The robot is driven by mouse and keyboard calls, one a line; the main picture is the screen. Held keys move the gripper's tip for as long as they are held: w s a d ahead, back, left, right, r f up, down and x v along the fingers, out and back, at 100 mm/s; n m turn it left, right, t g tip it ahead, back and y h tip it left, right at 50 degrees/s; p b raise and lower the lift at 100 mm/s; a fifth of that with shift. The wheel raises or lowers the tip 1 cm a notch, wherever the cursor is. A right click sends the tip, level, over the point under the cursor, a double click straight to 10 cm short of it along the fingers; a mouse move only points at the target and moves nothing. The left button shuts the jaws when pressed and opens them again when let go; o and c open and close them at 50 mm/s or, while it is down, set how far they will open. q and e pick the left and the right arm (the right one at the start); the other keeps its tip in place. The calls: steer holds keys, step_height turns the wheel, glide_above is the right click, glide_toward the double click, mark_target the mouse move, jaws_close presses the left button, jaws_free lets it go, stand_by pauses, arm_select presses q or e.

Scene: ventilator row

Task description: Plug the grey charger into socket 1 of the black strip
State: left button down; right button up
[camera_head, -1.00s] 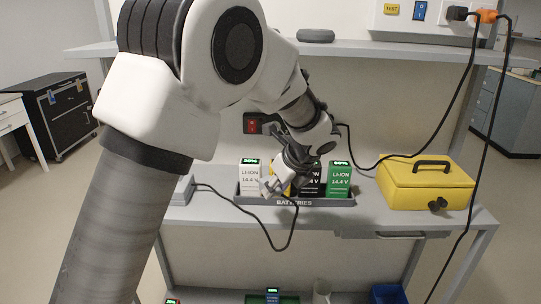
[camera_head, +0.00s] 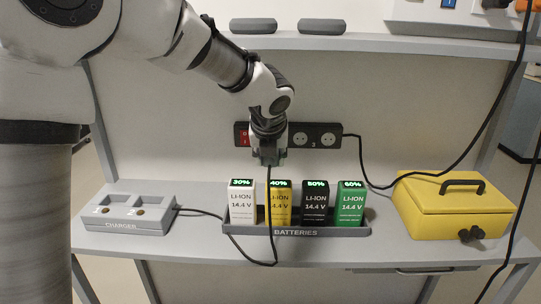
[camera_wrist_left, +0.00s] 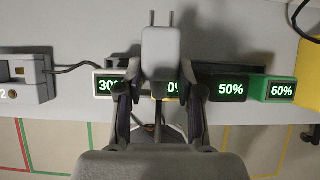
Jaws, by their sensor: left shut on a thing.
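The grey charger (camera_head: 125,212) is a dock with bays 1 and 2, at the left of the bench; part of it shows at the left of the left wrist view (camera_wrist_left: 35,75). Its black cable loops along the bench up to my left gripper (camera_head: 268,158). In the left wrist view my left gripper (camera_wrist_left: 161,88) is shut on the grey plug (camera_wrist_left: 161,48), whose two prongs point away from the gripper. The black strip (camera_head: 328,135) is on the back panel, with a red switch at its left. My gripper is in front of it and hides socket 1.
Several batteries stand in the grey tray (camera_head: 345,231) below the gripper. A yellow case (camera_head: 450,208) is on the right. A shelf (camera_head: 400,43) with two grey objects runs above the strip. The strip's black cable runs up to the right.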

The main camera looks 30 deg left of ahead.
arm_select(q)
steer(key=shift+w+a+f, duration=0.15)
steer(key=shift+w+a, duration=0.15)
steer(key=shift+w, duration=0.25)
steer(key=shift+w+a+f, duration=0.1)
steer(key=shift+w+a, duration=0.2)
steer(key=shift+w, duration=0.2)
steer(key=shift+w+a+r, duration=0.15)
steer(key=shift+w+a, duration=0.25)
steer(key=shift+w, duration=0.2)
steer(key=shift+w+a, duration=0.4)
steer(key=shift+w, duration=0.3)
steer(key=shift+w+a+p, duration=0.1)
steer(key=shift+w+p, duration=0.05)
steer(key=shift+p, duration=0.45)
